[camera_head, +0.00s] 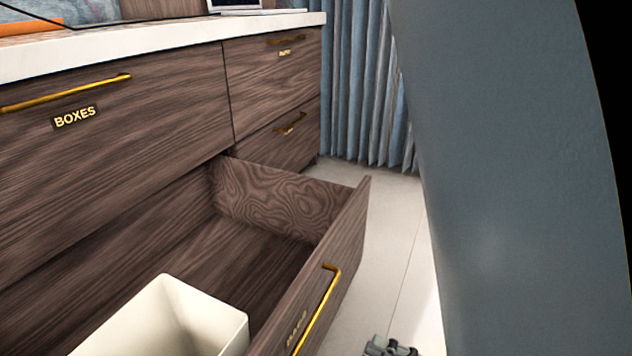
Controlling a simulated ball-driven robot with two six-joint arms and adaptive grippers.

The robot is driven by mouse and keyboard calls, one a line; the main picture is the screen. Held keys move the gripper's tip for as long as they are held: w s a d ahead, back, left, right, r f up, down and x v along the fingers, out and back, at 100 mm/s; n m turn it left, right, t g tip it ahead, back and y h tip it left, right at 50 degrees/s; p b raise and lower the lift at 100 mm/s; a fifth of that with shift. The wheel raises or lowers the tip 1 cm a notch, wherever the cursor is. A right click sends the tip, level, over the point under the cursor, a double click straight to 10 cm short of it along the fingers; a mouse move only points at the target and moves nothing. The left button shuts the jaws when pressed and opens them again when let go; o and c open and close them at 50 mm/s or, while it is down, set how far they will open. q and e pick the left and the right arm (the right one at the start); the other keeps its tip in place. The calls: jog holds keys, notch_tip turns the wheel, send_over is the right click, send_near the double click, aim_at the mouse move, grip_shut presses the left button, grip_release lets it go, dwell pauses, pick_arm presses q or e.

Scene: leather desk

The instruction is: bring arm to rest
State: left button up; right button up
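A small grey mechanical part (388,346), which looks like the top of my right gripper, shows at the bottom edge, just right of the open drawer's front. Most of it is cut off and its fingers are hidden, so its opening cannot be seen. It appears apart from the gold handle (318,310). A large grey-blue surface on the right looks like a link of my own arm, close to the camera. My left gripper is not in view.
The lower drawer (345,250) stands pulled out, with a cream open box (165,300) inside. The "BOXES" drawer (150,125) above and the right-hand drawers (275,65) are shut. A white countertop (170,45) tops the cabinet. Pale floor (390,220) is clear beyond, before blue curtains (360,90).

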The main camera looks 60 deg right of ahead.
dwell(0.6)
